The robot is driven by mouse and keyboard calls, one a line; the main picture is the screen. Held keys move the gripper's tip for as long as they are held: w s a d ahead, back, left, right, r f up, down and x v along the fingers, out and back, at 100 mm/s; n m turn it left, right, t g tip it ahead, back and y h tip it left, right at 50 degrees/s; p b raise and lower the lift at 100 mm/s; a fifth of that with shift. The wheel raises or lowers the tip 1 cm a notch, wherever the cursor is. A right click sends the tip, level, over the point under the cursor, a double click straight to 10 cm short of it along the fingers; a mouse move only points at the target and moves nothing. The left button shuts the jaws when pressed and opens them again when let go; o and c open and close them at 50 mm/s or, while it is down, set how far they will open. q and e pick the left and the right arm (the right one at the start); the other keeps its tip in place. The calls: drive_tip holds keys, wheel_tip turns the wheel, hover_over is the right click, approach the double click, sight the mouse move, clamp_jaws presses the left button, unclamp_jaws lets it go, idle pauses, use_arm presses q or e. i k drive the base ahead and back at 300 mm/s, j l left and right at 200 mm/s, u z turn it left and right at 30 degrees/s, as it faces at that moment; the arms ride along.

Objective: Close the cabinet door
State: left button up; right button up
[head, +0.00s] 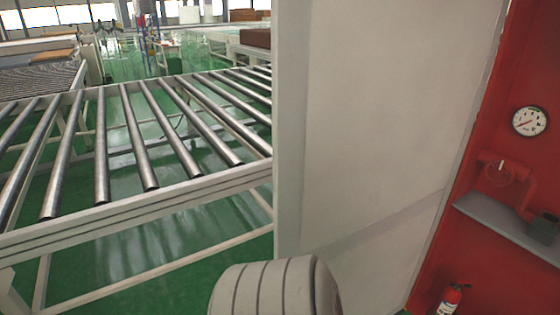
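A large pale grey-white cabinet door (375,110) stands upright and open, filling the right middle of the head view. Its left edge is free and its right side meets the red cabinet (500,100). The red interior shows, so the door is not shut. A grey ribbed rounded part (277,290), probably a link of my arm, is at the bottom centre in front of the door's lower left edge. I cannot tell whether it touches the door. No fingertips of either gripper are in view.
A gauge (530,121), a grey shelf (505,222) and a small fire extinguisher (449,299) are in the cabinet. A roller conveyor (125,140) stands left of the door on the green floor (150,250). More conveyors and brown blocks are farther back.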

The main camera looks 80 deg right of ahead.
sight(376, 104)
drive_tip(key=i+j+z, duration=0.2)
drive_tip(key=i+z, duration=0.25)
drive_tip(key=i, duration=0.2)
drive_tip(key=i+z, duration=0.15)
drive_tip(key=z, duration=0.25)
drive_tip(key=i+z, duration=0.1)
drive_tip(key=z, duration=0.35)
drive_tip(key=i+z, duration=0.15)
drive_tip(key=z, duration=0.25)
drive_tip(key=i+j+z, duration=0.1)
drive_tip(key=z, duration=0.3)
drive_tip(key=i+z, duration=0.15)
drive_tip(key=z, duration=0.3)
drive_tip(key=i+z, duration=0.15)
drive_tip(key=z, duration=0.3)
drive_tip(key=i+j+z, duration=0.1)
drive_tip(key=z, duration=0.35)
drive_tip(key=i+j+z, duration=0.1)
drive_tip(key=z, duration=0.35)
drive_tip(key=i+j+z, duration=0.25)
drive_tip(key=z, duration=0.2)
drive_tip(key=i+j+z, duration=0.2)
drive_tip(key=j+z, duration=0.25)
drive_tip(key=i+j+z, duration=0.1)
drive_tip(key=j+z, duration=0.2)
drive_tip(key=z, duration=0.2)
